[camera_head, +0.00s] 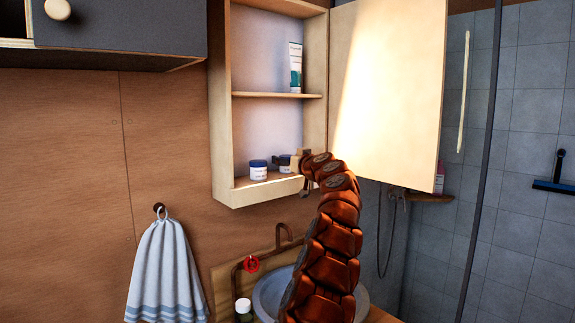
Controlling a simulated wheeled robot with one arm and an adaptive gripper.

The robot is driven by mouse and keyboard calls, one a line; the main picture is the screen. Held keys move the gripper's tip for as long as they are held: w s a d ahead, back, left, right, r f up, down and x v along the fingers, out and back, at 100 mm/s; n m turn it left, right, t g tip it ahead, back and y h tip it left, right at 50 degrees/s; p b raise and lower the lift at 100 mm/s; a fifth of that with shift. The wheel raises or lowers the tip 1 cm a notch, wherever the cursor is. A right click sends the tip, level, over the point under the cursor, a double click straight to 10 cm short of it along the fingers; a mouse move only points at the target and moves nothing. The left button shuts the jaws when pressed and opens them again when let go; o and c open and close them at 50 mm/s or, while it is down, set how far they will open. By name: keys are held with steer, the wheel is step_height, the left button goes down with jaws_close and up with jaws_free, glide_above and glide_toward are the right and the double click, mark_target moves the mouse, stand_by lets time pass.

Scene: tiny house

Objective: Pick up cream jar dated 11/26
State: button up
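A small white jar with a blue lid (258,170) stands upright on the bottom shelf of the open wall cabinet (221,120). A second small jar-like thing with a dark top (283,161) is just to its right, partly hidden by my gripper. The dates on them are too small to read. My gripper (297,163) reaches into the cabinet at bottom-shelf height, right of the blue-lidded jar and apart from it. It is at or against the second thing. I cannot tell whether its fingers are open or closed on it.
The cabinet door (388,90) stands open on the right, close to my arm. A tube (295,67) stands on the upper shelf. Below are a sink (270,296), a tap (285,236) and a white-capped bottle (243,309). A striped towel (166,270) hangs at left.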

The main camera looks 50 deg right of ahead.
steer(key=c, duration=1.3)
steer(key=shift+o, duration=0.2)
